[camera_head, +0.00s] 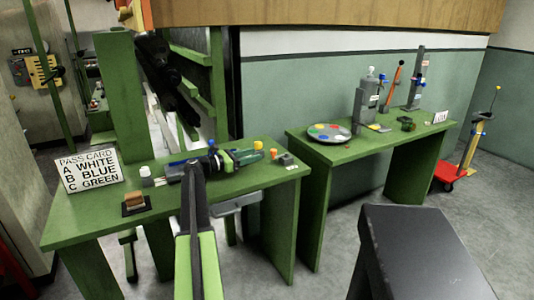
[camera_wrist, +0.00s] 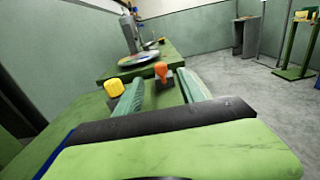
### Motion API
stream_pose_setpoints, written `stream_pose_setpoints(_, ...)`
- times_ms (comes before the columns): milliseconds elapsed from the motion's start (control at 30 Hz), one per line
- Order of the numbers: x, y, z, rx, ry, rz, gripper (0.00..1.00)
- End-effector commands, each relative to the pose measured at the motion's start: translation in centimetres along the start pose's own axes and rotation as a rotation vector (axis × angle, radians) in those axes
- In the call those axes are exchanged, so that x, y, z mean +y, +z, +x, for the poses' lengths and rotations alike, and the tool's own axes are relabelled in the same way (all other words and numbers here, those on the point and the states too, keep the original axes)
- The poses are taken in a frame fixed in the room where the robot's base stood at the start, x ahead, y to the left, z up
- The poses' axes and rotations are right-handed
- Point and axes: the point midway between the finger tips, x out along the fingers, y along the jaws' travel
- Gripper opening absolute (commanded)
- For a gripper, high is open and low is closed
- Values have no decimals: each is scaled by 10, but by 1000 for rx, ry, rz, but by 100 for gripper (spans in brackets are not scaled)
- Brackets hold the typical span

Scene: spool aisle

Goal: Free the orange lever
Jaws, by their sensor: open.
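A small orange lever (camera_head: 274,153) with a grey block (camera_head: 286,160) beside it is near the right end of the near green table (camera_head: 222,190). In the wrist view the orange lever (camera_wrist: 161,70) rises from a dark grey base (camera_wrist: 164,82), ahead of and between my two teal fingers. My gripper (camera_head: 250,157) reaches right over the near table, left of the lever. In the wrist view my gripper (camera_wrist: 160,77) is open, its fingers wide apart, with nothing visibly held. Whether a finger touches the lever or its base I cannot tell.
A yellow knob (camera_head: 258,145) is close to my fingers; it also shows in the wrist view (camera_wrist: 114,88). A pass card sign (camera_head: 88,171) and a brown block (camera_head: 135,201) are left. The far table (camera_head: 345,155) holds a palette (camera_head: 328,133) and a tall orange-red rod (camera_head: 393,85).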

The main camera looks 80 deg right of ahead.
Motion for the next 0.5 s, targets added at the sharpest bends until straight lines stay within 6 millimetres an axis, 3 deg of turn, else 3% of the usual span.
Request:
stream_pose_setpoints(100, 0, 0, -33, 0, 3, 0, 47)
stream_pose_setpoints(200, 0, 0, -51, 0, 3, 0, 47)
stream_pose_setpoints(500, 0, 0, -70, 0, 0, 0, 47)
